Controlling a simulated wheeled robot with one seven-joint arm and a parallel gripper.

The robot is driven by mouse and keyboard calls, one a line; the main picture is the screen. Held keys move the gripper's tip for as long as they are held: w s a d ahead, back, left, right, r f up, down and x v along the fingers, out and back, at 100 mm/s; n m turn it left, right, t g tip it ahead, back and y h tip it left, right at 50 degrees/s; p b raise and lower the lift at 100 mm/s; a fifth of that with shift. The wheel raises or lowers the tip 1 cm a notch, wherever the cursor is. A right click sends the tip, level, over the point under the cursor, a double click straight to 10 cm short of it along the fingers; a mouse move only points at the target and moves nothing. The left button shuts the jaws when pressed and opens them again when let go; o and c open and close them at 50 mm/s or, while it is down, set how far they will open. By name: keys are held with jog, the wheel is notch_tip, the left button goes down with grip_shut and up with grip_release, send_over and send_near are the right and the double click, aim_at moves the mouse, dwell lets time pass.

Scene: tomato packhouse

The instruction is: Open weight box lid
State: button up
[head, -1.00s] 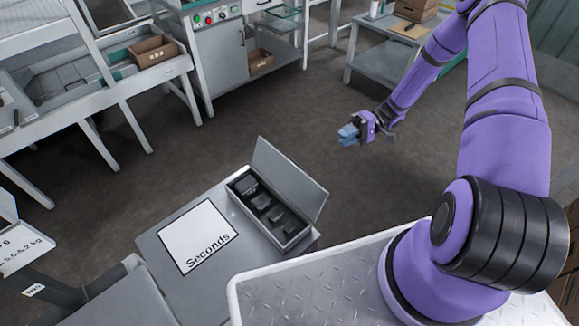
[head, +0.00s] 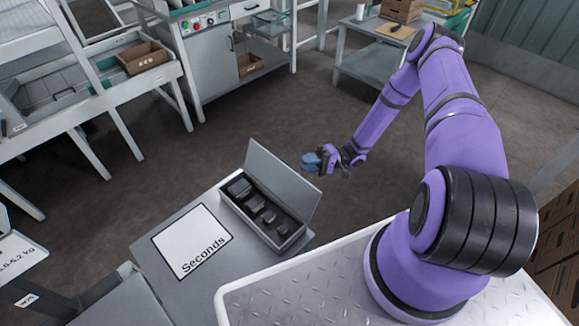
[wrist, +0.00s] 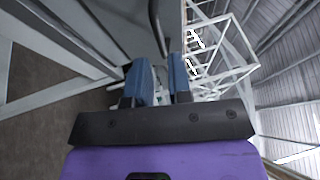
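The grey weight box (head: 241,226) stands on a grey bench top beside the "Seconds" sheet. Its lid (head: 284,186) is open, standing up along the far right long side. Several dark weights (head: 254,204) sit in a row inside. My gripper (head: 309,161) hangs in the air beyond the lid, to its upper right in the head view, and looks apart from it. In the wrist view my gripper (wrist: 160,75) shows two blue fingers with a gap between them and nothing held. The box is not in the wrist view.
The white "Seconds" sheet (head: 192,241) lies left of the box. A light tread-plate surface (head: 300,296) is in front of it. Behind are open dark floor, a cabinet with buttons (head: 212,58) and a side table (head: 372,65) with cartons.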

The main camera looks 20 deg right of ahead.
aim_at(290, 166)
jog(key=shift+a+r, duration=0.2)
jog(key=shift+a, duration=0.85)
jog(key=shift+a+r, duration=0.15)
jog(key=shift+a, duration=0.85)
jog(key=shift+a+r, duration=0.2)
jog(key=shift+a, duration=0.85)
grip_shut()
